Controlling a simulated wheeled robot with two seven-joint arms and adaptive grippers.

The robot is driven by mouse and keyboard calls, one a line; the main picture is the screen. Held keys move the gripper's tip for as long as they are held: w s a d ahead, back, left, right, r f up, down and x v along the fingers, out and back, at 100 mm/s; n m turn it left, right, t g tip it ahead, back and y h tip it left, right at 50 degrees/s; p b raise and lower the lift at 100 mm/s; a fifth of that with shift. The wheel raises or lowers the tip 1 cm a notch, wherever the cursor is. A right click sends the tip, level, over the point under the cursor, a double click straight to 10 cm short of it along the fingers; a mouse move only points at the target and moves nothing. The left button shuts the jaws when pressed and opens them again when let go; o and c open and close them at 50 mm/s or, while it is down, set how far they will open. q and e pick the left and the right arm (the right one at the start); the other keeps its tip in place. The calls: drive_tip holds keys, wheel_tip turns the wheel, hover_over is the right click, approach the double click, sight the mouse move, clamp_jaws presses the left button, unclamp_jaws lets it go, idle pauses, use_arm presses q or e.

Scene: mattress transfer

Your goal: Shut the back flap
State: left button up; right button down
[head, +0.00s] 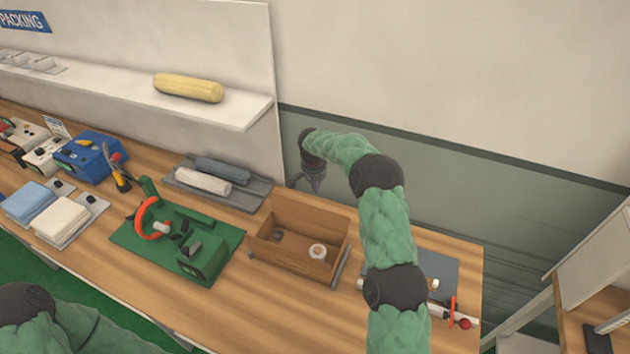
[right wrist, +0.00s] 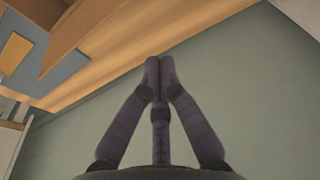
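An open brown box (head: 297,266) stands on the wooden bench in the middle of the head view. A white roll (head: 317,252) and a small dark item (head: 277,236) are inside it. Its back side (head: 312,212) stands up at the rear; I cannot tell a separate back flap from the wall. My left gripper is out of view.
A green fixture board (head: 150,248) with an orange handle is left of the box. A grey tray (head: 250,194) with rolls lies behind left. A grey mat (head: 445,268) is at right, beyond my right arm. A shelf (head: 120,88) with a yellow roll (head: 188,87) is above left.

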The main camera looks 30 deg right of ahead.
sight(309, 214)
drive_tip(key=shift+s+a+f, duration=1.15)
drive_tip(key=shift+a+f, duration=0.15)
drive_tip(key=shift+f, duration=0.1)
